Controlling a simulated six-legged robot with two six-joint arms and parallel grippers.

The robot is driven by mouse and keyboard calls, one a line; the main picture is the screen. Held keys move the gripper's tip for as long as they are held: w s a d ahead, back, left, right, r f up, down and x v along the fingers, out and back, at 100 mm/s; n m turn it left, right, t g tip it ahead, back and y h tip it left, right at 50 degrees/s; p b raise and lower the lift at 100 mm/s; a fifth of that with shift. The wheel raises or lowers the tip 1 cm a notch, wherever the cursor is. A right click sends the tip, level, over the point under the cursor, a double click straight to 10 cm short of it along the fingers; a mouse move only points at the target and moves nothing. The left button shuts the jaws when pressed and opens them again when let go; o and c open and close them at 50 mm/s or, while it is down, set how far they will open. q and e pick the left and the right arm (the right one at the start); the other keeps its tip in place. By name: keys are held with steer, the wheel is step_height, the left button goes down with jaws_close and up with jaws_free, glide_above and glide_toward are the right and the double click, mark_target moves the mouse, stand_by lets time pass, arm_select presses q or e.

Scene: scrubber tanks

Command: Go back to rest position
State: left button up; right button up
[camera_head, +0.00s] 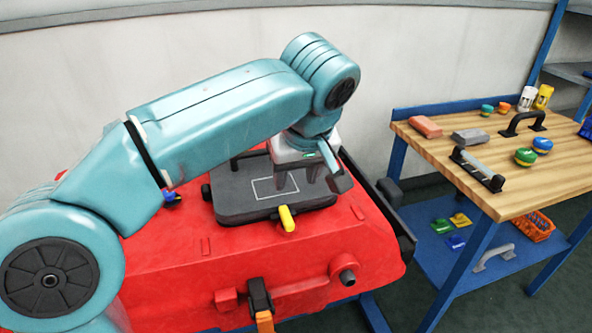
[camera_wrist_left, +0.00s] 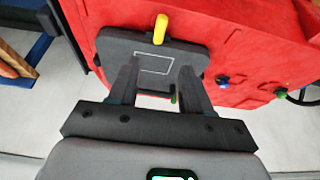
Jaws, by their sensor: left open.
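My left arm reaches in from the left in the head view. Its left gripper (camera_head: 296,178) is above the dark grey lid (camera_head: 250,205) on the red scrubber tank (camera_head: 180,245). The fingers point down, apart, with nothing between them. The left wrist view also shows the two open fingers (camera_wrist_left: 158,85) over the lid (camera_wrist_left: 125,45) with its white outlined rectangle. A yellow latch (camera_head: 287,218) sits at the lid's front edge and shows in the wrist view too (camera_wrist_left: 160,29). Whether the fingers touch the lid I cannot tell. My right gripper is not in view.
A wooden-topped workbench (camera_head: 545,185) with blue legs stands at the right. A pale wall (camera_head: 420,50) is behind the tank. Dark floor shows between tank and bench.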

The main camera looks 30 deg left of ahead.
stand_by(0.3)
arm_select(q)
steer(key=w+d+f+m+g+h+p, duration=0.1)
steer(key=d+f+m+p, duration=0.15)
steer(key=f, duration=0.45)
steer(key=w+d+f+m+h+p, duration=0.1)
steer(key=d+f+m+h, duration=0.15)
steer(key=f, duration=0.45)
steer(key=w+d+f+m+g+p, duration=0.15)
steer(key=d+f, duration=0.25)
steer(key=f, duration=0.4)
steer(key=s+d+f+h+p, duration=0.2)
steer(key=s+f+p, duration=0.1)
steer(key=s+f, duration=0.5)
steer(key=s+d+f+m+h+p, duration=0.1)
steer(key=s+d+f+h+p, duration=0.1)
steer(key=s+f, duration=0.7)
steer(key=s+p, duration=0.1)
steer(key=s, duration=0.2)
steer(key=shift+s+d, duration=0.2)
steer(key=shift+w+f+m, duration=0.1)
steer(key=shift+f+m, duration=0.05)
steer(key=shift+m, duration=0.1)
steer(key=shift+c, duration=0.6)
steer(key=shift+a, duration=0.15)
